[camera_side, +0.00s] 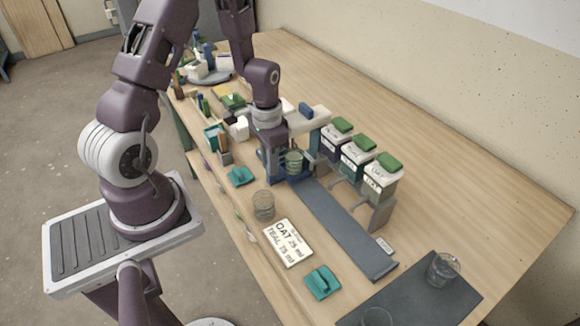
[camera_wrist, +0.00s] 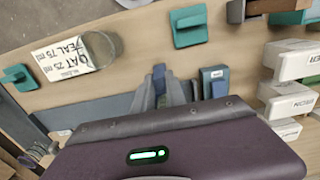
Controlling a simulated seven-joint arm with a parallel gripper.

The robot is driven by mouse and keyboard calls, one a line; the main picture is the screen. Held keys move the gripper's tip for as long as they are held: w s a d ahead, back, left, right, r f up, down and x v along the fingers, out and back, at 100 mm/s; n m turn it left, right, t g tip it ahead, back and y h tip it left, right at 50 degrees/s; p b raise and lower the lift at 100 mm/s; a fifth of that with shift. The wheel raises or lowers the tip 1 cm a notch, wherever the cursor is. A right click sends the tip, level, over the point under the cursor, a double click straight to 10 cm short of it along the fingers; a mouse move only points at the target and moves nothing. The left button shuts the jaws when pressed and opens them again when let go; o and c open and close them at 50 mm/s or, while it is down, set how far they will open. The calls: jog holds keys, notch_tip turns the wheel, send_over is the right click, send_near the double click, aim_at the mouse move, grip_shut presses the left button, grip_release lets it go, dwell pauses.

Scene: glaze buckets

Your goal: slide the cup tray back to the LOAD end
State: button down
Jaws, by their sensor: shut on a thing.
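The cup tray (camera_side: 300,179) is a blue carriage at the far end of a dark grey track (camera_side: 345,225), beside the row of buckets. A clear cup with greenish contents (camera_side: 294,159) stands in it. My gripper (camera_side: 278,168) is down at the tray and shut on it; the hand hides most of the grip. In the wrist view the gripper (camera_wrist: 172,92) is at the blue parts on the track (camera_wrist: 108,106), and the cup is not clearly visible. A small white label (camera_side: 384,246) lies at the track's near end, too small to read.
Buckets with green lids (camera_side: 385,176) stand on a stand along the track's right. A recipe card (camera_side: 287,243), a clear glass (camera_side: 263,205) and a teal block (camera_side: 322,282) lie left. A dark mat (camera_side: 410,298) with glasses is beyond the near end. The visible track is clear.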

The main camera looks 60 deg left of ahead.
jog(key=shift+d, duration=5)
jog(key=shift+w+d, duration=0.1)
jog(key=shift+d, duration=5.45)
jog(key=shift+d, duration=4.55)
jog(key=c, duration=1.5)
grip_release()
jog(key=shift+o, duration=0.2)
